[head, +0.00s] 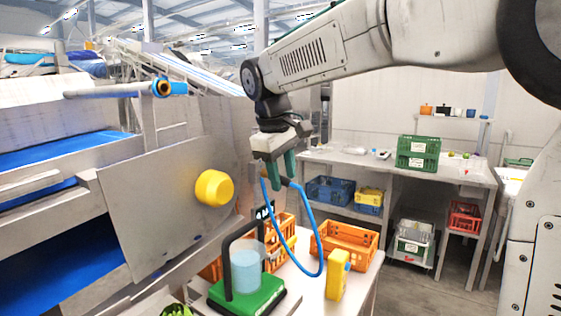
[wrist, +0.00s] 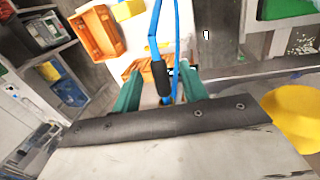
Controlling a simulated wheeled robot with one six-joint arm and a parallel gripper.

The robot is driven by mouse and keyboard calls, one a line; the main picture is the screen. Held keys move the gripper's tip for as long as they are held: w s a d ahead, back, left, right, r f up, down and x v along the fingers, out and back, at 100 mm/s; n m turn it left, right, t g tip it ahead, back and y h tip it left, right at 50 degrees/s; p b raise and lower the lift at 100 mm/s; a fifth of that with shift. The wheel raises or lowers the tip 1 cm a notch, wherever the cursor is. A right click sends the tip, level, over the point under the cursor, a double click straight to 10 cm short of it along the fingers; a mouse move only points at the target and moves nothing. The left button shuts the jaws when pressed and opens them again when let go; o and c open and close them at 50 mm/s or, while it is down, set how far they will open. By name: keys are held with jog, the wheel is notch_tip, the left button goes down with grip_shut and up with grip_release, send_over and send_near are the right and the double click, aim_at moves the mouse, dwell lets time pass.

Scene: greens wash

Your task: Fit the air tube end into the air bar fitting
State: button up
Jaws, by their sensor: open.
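The blue air tube (head: 318,240) hangs in a loop below my gripper (head: 283,176), above the worktable. In the wrist view, the tube (wrist: 155,32) runs up to a dark sleeve at its end (wrist: 160,78). My gripper (wrist: 159,85) is open, with the sleeve between its two green fingers and gaps beside it. I cannot tell whether either finger touches it. The air bar (head: 105,91) is a grey pipe at the upper left. Its brass-and-blue fitting (head: 163,87) is at the right end, well left of my gripper and higher up.
A steel panel with a yellow knob (head: 214,188) stands left of my gripper. Below are a green scale (head: 247,295) with a clear vessel, orange crates (head: 344,243) and a yellow block (head: 337,275). A bench with a green crate (head: 417,152) stands behind.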

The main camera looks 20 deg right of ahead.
jog(key=shift+f, duration=0.1)
grip_shut()
jog(key=shift+s+d, duration=0.15)
jog(key=shift+s, duration=0.05)
jog(key=shift+s+d, duration=0.65)
jog(key=shift+s, duration=0.2)
jog(key=shift+s+d, duration=0.6)
jog(key=shift+s, duration=0.25)
jog(key=shift+s+d, duration=0.1)
jog(key=shift+s, duration=0.05)
jog(key=shift+s+d+r, duration=0.35)
jog(key=shift+s+r, duration=0.15)
jog(key=shift+r, duration=0.25)
jog(key=shift+s+d+r, duration=0.4)
jog(key=shift+s+r, duration=0.1)
jog(key=shift+r, duration=0.25)
jog(key=shift+s+d+r, duration=0.35)
jog(key=shift+s+r, duration=0.15)
jog(key=shift+r, duration=0.25)
